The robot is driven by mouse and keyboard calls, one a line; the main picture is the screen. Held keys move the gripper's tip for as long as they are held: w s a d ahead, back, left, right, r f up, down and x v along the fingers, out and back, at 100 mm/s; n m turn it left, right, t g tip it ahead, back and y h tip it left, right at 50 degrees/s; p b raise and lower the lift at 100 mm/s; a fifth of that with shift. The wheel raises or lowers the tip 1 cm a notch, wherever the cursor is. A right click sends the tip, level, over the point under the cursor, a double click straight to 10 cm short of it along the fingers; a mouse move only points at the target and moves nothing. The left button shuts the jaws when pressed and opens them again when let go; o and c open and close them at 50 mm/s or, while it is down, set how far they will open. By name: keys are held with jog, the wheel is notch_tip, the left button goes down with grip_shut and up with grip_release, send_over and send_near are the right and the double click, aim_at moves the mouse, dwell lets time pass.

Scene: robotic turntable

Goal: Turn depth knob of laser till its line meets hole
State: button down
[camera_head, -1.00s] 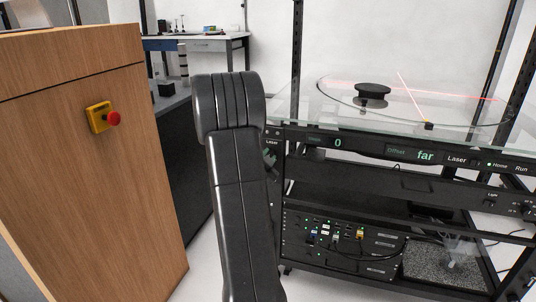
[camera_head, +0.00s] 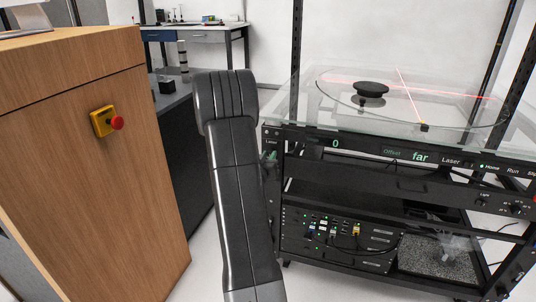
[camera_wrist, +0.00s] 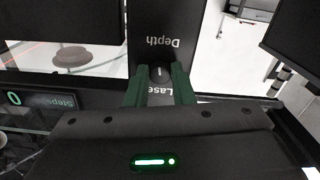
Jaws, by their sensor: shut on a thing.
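My gripper (camera_wrist: 160,78) is shut on the depth knob (camera_wrist: 160,72), a small dark knob with a light mark, beside the upside-down word "Depth" in the wrist view. Its green fingers sit on either side of the knob. In the head view my arm hides most of the gripper and the knob. Red laser lines (camera_head: 408,92) cross on the glass turntable (camera_head: 345,98), beside a raised black disc (camera_head: 371,88). I cannot make out the hole.
A wooden cabinet (camera_head: 75,165) with a red stop button (camera_head: 117,123) stands at the left. The turntable's black rack (camera_head: 285,185) has uprights and lower shelves with cabled equipment (camera_head: 335,240). A workbench (camera_head: 200,32) stands at the back.

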jog(key=shift+n+p, duration=0.3)
jog(key=shift+n, duration=0.6)
jog(key=shift+f, duration=0.1)
jog(key=c, duration=1.3)
grip_release()
jog(key=shift+o, duration=0.2)
jog(key=shift+s, duration=0.1)
jog(key=p+v, duration=0.1)
jog(key=v, duration=1.2)
jog(key=shift+s, duration=0.3)
jog(key=shift+w+a, duration=0.1)
